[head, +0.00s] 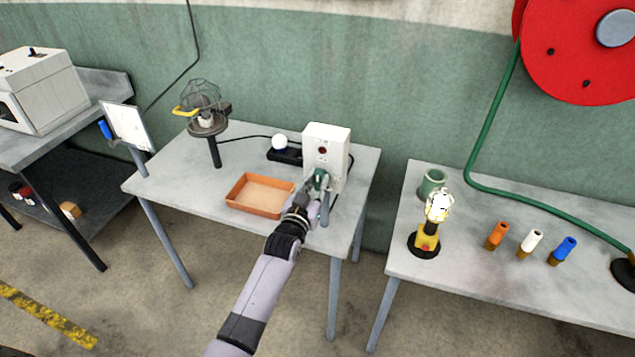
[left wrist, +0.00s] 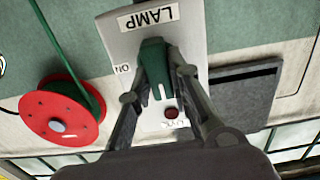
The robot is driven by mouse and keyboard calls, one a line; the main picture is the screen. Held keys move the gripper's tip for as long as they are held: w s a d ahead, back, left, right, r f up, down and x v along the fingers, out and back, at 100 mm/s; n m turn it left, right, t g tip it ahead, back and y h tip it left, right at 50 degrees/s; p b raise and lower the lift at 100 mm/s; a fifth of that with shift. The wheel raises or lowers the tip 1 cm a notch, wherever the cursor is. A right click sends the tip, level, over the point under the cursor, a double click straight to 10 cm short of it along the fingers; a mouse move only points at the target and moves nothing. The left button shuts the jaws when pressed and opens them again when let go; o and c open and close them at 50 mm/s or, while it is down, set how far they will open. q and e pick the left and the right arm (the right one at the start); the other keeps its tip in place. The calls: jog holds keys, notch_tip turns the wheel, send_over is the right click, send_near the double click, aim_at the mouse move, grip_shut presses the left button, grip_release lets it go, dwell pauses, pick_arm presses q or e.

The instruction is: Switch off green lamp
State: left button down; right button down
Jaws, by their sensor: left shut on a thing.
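A white switch box (head: 337,140) stands near the right end of the middle table. In the left wrist view its face (left wrist: 190,30) carries the word LAMP, an ON mark and a round red spot. A green switch handle (left wrist: 153,58) sticks out from it. My left gripper (head: 313,190) is at the front of the box, shut on this handle with one finger on each side. It also shows in the left wrist view (left wrist: 156,78). A caged lamp (head: 204,103) with a yellow handle stands on a post at the back left. My right gripper is out of view.
An orange tray (head: 242,207) lies left of my arm. A white ball-shaped bulb (head: 280,142) sits by a black base behind it. The right table holds a yellow device (head: 428,238), a green cup (head: 432,183) and three coloured cylinders. A red hose reel (head: 575,55) hangs above.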

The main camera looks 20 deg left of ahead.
pick_arm(q)
jog(key=c, duration=1.5)
grip_release()
jog(key=shift+s, duration=0.1)
jog(key=s, duration=1.2)
jog(key=shift+a, duration=0.2)
jog(key=shift+f, duration=0.1)
